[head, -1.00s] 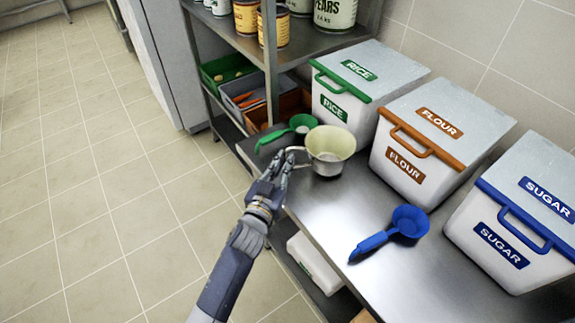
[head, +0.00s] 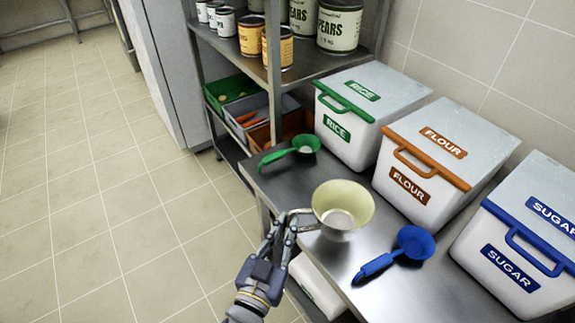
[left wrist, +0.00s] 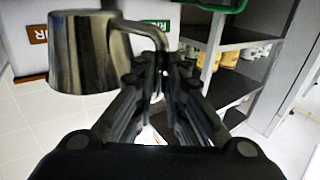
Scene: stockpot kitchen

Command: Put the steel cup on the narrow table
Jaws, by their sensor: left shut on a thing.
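The steel cup (head: 328,222), with a pale inside and a side handle, is upright over the steel worktable (head: 395,297) in the head view. It looks raised a little above the top. My left gripper (head: 294,218) comes from the front left and is shut on the cup's handle. In the left wrist view the cup (left wrist: 85,60) fills the upper left, and the fingers (left wrist: 162,78) close on its handle. No separate narrow table can be clearly told. My right gripper is not in view.
A blue scoop (head: 414,243) lies right of the cup and a green scoop (head: 306,144) behind it. Rice (head: 345,140), flour (head: 400,185) and sugar (head: 500,265) bins line the wall. A shelf (head: 300,65) holds cans. Open floor (head: 100,200) lies left.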

